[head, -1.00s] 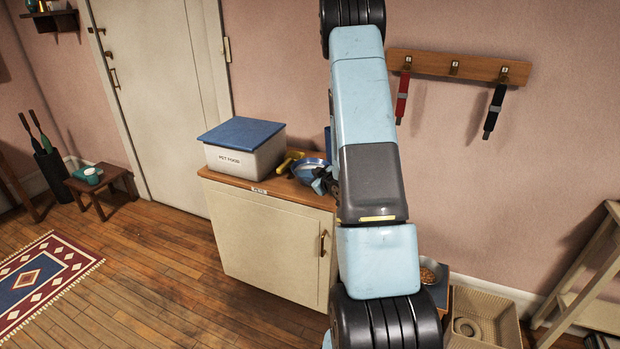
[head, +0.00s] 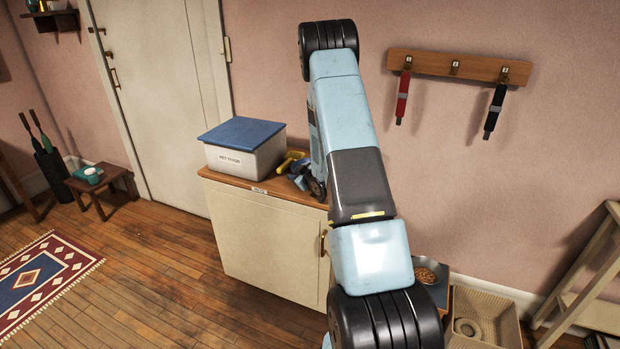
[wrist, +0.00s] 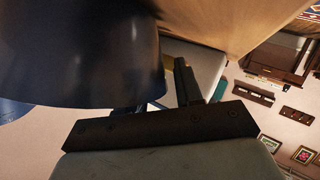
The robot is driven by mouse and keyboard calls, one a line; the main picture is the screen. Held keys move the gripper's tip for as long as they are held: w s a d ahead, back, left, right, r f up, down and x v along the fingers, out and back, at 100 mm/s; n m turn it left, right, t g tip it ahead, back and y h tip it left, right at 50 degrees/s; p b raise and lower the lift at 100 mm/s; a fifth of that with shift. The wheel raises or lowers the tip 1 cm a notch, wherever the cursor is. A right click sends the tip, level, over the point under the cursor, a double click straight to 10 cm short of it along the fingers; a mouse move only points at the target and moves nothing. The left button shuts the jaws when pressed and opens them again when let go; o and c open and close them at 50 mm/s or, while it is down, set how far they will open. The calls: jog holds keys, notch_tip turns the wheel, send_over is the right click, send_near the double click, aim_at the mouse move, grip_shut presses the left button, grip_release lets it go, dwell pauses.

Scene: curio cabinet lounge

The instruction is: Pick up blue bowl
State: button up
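The blue bowl (wrist: 80,50) fills the upper left of the wrist view, dark and very close, with its edge just above my gripper's dark crossbar. My gripper (wrist: 165,85) shows one dark finger standing just right of the bowl, with a narrow gap between them. The other finger is mostly hidden by the bowl, so I cannot tell whether they grip it. In the head view the bowl is largely hidden by my arm, with only a bit of blue showing on the cabinet top.
The low cream cabinet (head: 262,240) has a wooden top. A white pet food box (head: 245,160) with a blue lid stands on its left, and a yellow object (head: 290,161) lies beside it. Hooks with red and black straps (head: 460,66) hang on the wall. A tray (head: 480,318) stands on the floor at right.

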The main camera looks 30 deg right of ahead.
jog(key=shift+c, duration=0.3)
grip_shut()
dwell(1.1)
